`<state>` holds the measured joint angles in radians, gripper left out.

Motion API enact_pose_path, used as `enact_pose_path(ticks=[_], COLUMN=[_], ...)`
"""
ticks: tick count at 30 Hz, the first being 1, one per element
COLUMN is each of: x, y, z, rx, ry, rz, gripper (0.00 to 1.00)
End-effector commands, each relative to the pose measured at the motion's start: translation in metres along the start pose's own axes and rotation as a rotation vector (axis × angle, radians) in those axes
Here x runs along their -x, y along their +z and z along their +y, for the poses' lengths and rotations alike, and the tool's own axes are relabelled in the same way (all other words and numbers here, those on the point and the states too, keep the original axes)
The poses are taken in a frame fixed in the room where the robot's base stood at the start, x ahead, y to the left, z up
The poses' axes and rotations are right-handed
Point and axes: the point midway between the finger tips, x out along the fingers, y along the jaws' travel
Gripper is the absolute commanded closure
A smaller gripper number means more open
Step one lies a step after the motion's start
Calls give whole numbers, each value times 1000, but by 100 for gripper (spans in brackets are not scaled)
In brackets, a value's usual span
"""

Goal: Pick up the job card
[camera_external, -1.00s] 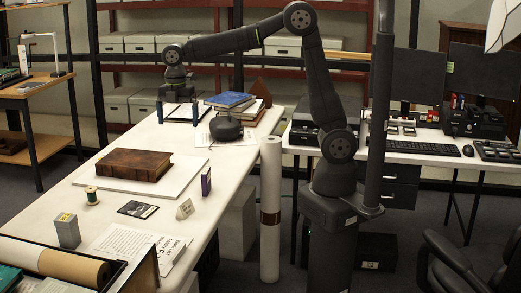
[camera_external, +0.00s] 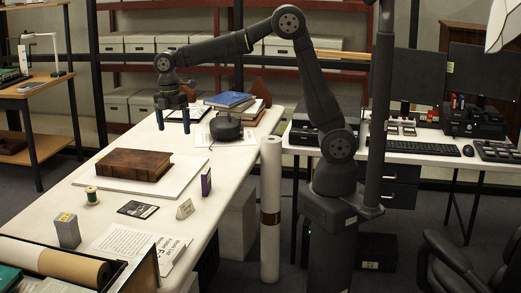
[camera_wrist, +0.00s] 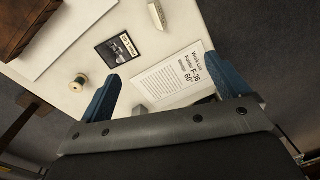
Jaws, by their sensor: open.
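A white printed sheet headed "Work List Folder F-36" lies flat on the table and is the likeliest job card; it shows in the wrist view (camera_wrist: 172,78) and at the table's near end in the external view (camera_external: 172,252). My gripper (camera_external: 174,124) is open and empty above the far part of the table, well apart from that sheet. In the wrist view its two blue fingers (camera_wrist: 170,85) stand wide apart, and the sheet shows between and beyond them. The gripper's body hides the sheet's lower edge there.
A black card (camera_external: 138,209), a small tent sign (camera_external: 185,209), a thread spool (camera_external: 91,196), a small grey box (camera_external: 67,230) and a brown book (camera_external: 134,164) on a white board lie on the table. Stacked books (camera_external: 230,100) and a dark rounded object (camera_external: 226,129) stand near my gripper.

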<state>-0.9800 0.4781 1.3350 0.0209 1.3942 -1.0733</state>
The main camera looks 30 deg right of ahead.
Motion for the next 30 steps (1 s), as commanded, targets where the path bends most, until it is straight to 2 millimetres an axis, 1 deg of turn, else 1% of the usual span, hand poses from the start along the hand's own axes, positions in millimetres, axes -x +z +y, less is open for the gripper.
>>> enact_pose_path(ticks=[1,3,8,12,15,18,21,24,28,30], x=[-11,-24,-56,-85,-104,-119,-130,-136,-148,-160], y=[-1,-2,-4,-4,-4,-3,-3,-3,-2,-2], z=[8,17,35,50,59,65,69,70,67,62], rx=[-97,-253,-604,-909,-1106,-1265,-1373,-1430,-1450,-1449], ry=[-25,-58,-128,-181,-208,-227,-237,-242,-243,-243], rz=[-7,-20,-63,-120,-167,-208,-238,-257,-263,-264], gripper=[7,7,7,7,7,7,7,7,7,7])
